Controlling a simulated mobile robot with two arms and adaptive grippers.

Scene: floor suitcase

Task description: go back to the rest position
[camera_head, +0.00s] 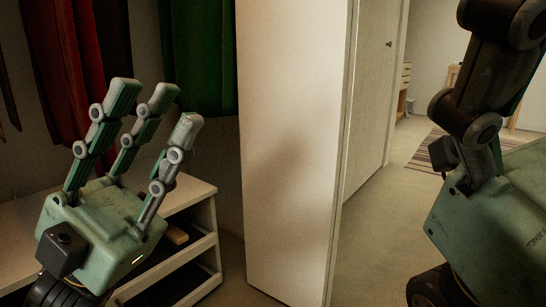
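My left gripper (152,108) is in the left of the head view, raised with its fingers pointing up. It is pale green with grey joints. Its fingers are spread apart with nothing between them. My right gripper (487,128) is at the right edge, close to the camera and cut off by the frame. Only its pale green body and a dark jointed finger show, so its opening is hidden.
A white upright panel (290,140) stands between the grippers. Red clothes (62,70) and a green garment (203,55) hang at the left, above a low white shelf unit (205,225). A door (375,100), open floor (385,240) and a striped rug (440,150) lie beyond.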

